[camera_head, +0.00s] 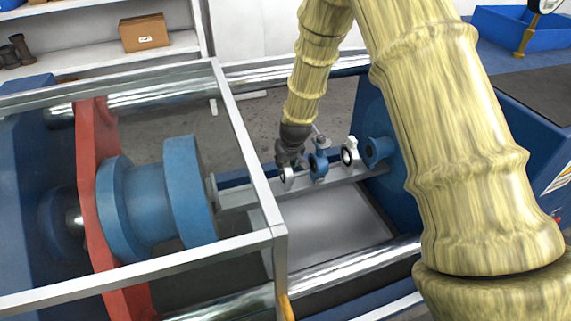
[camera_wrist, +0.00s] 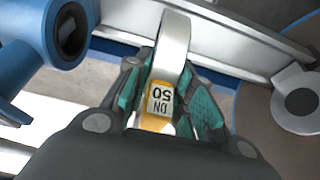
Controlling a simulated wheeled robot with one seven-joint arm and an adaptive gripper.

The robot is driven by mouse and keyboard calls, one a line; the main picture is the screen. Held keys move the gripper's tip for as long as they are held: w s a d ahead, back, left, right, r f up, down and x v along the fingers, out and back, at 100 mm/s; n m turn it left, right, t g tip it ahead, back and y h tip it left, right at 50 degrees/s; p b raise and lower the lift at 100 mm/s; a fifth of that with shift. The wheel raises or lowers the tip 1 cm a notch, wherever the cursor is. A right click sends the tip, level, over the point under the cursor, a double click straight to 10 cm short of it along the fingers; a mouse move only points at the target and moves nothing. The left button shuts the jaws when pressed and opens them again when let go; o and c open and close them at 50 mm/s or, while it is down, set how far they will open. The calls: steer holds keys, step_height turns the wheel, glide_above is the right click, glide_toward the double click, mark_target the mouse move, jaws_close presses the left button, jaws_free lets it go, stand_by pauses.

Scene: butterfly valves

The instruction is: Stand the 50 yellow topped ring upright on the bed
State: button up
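The 50 yellow topped ring (camera_wrist: 173,50) shows edge-on in the wrist view, a grey-white band with a yellow top (camera_wrist: 157,122) labelled DN 50. My gripper (camera_wrist: 166,100) is shut on its yellow top, with green pads on both sides. In the head view the ring (camera_head: 287,178) hangs below my gripper (camera_head: 289,160), upright at the grey bed (camera_head: 237,198). I cannot tell whether its lower edge touches the bed. The bed also shows behind the ring in the wrist view (camera_wrist: 233,42).
A blue valve (camera_head: 318,166) stands right of the ring, then a white ring with a dark edge (camera_head: 349,152) and a blue flange (camera_head: 378,151). A large blue flange (camera_head: 186,190) is at the left. Frame bars (camera_head: 246,145) and polished rods (camera_head: 345,264) surround the bed.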

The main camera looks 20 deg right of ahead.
stand_by(0.4)
steer(key=o, duration=0.6)
steer(key=shift+c, duration=0.2)
steer(key=v, duration=1.2)
steer(key=s+f+g, duration=0.2)
steer(key=s+f, duration=1.6)
steer(key=f, duration=0.4)
steer(key=s+f+g, duration=0.1)
steer(key=s+f, duration=0.4)
steer(key=s, duration=0.7)
steer(key=s+f+g, duration=0.1)
steer(key=s+f, duration=0.5)
steer(key=s, duration=0.7)
steer(key=shift+s+m, duration=0.3)
steer(key=shift+m, duration=0.1)
